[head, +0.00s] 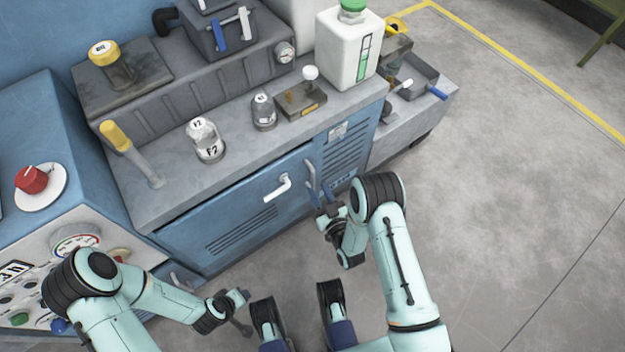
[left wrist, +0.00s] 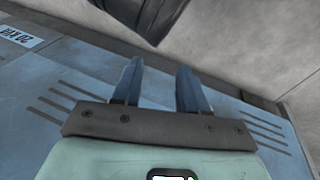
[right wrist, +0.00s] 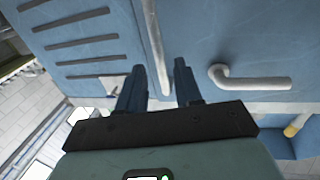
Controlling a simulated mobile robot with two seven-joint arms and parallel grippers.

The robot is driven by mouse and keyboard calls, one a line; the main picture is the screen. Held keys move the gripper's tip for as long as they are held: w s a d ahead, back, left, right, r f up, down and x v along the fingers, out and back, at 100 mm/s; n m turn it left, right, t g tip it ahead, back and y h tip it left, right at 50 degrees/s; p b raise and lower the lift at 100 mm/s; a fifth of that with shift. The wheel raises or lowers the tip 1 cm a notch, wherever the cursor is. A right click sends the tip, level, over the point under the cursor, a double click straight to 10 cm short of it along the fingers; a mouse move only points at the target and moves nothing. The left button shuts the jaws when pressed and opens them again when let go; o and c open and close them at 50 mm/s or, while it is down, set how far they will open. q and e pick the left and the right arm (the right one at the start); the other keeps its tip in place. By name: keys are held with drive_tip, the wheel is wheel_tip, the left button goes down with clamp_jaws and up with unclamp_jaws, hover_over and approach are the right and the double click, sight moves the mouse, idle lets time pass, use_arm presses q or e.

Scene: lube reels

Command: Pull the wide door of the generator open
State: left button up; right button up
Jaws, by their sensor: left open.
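The generator is the blue cabinet under the grey worktop. Its wide door (head: 235,215) looks closed. A white bent handle (head: 279,188) sits at its upper right and also shows in the right wrist view (right wrist: 250,80). A grey upright bar handle (head: 311,173) stands right of it, near the slotted panel. In the right wrist view this bar (right wrist: 153,40) runs between my fingers; I cannot tell whether they touch it. My right gripper (head: 322,205) is open in front of the cabinet. My left gripper (head: 243,298) is open and empty, low in front of the cabinet.
A blue control console (head: 50,180) with a red knob stands at the left. Bottles and tools, including a white jug (head: 348,48), stand on the worktop (head: 180,178). A low grey bench (head: 425,105) adjoins at the right. The floor (head: 500,180) to the right is clear.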

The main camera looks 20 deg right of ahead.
sight(314, 182)
drive_tip(key=w, duration=0.5)
drive_tip(key=shift+a+b, duration=0.4)
clamp_jaws()
drive_tip(key=shift+s, duration=0.1)
